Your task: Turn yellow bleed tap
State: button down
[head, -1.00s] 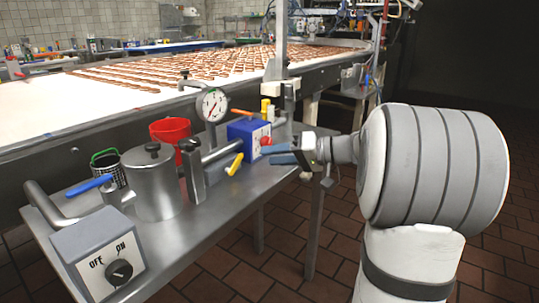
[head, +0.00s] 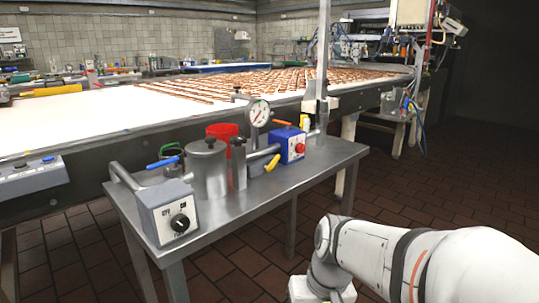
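My arm (head: 370,255) reaches in from the lower right and bends down at the bottom edge. My gripper is below the frame, so its fingers are hidden. The arm is well apart from the tap, in front of the table.
The steel table (head: 235,208) carries a metal pot (head: 207,170), a pressure gauge (head: 259,113), a red bucket (head: 222,130), a blue lever (head: 163,162) and a grey switch box (head: 170,212). A conveyor runs behind. The tiled floor right of the table is clear.

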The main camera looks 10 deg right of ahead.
aim_at(268, 167)
jog(key=k, duration=1.25)
jog(key=z, duration=0.55)
jog(key=i, duration=2.05)
jog(key=u, duration=0.55)
jog(key=k, duration=0.8)
jog(key=u, duration=0.15)
jog(key=i, duration=0.9)
jog(key=z, duration=0.05)
